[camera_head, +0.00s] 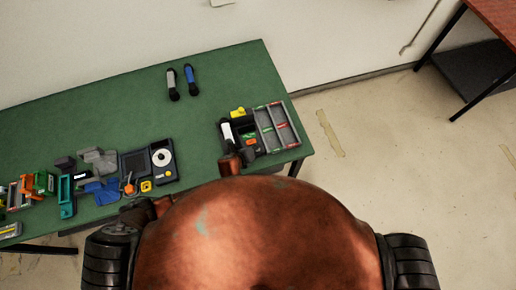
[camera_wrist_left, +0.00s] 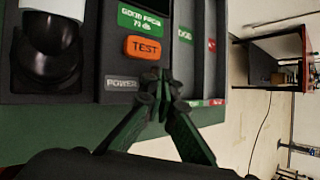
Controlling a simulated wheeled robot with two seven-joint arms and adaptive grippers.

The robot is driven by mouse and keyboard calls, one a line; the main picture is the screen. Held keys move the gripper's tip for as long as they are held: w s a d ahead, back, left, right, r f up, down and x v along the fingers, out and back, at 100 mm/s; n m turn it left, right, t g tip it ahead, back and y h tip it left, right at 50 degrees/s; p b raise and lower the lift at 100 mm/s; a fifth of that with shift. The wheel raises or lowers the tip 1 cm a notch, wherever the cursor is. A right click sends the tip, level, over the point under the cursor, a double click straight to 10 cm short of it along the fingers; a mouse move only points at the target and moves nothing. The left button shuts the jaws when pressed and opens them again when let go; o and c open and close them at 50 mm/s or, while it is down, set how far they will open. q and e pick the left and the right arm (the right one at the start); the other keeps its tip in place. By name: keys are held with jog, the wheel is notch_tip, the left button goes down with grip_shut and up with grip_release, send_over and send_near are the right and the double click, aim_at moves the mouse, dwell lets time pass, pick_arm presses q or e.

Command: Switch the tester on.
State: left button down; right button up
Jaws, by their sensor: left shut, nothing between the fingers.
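The tester (camera_head: 244,138) stands at the right end of the green table in the head view. In the left wrist view, its dark casing carries an orange TEST button (camera_wrist_left: 143,47), a green label (camera_wrist_left: 145,20) above it and a grey POWER button (camera_wrist_left: 122,84) below. My left gripper (camera_wrist_left: 162,84) is shut and empty, its fingertips just right of the POWER button. I cannot tell whether they touch the casing. In the head view my left gripper (camera_head: 253,151) is small and dark at the tester's near edge. My right gripper is not in view.
A grey sorting tray (camera_head: 277,127) with red and green labels adjoins the tester's right side. A dark device (camera_head: 148,163) and several coloured holders stand to the left. The table's middle is clear.

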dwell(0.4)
pick_arm(q)
jog(key=shift+f, duration=0.5)
jog(key=shift+s+r+p, duration=0.1)
jog(key=shift+r+p, duration=0.3)
jog(key=shift+p, duration=0.1)
dwell(0.3)
notch_tip(320, 180, up, 6)
jog(key=p, duration=0.6)
jog(key=shift+r+p, duration=0.15)
jog(key=shift+p, duration=0.25)
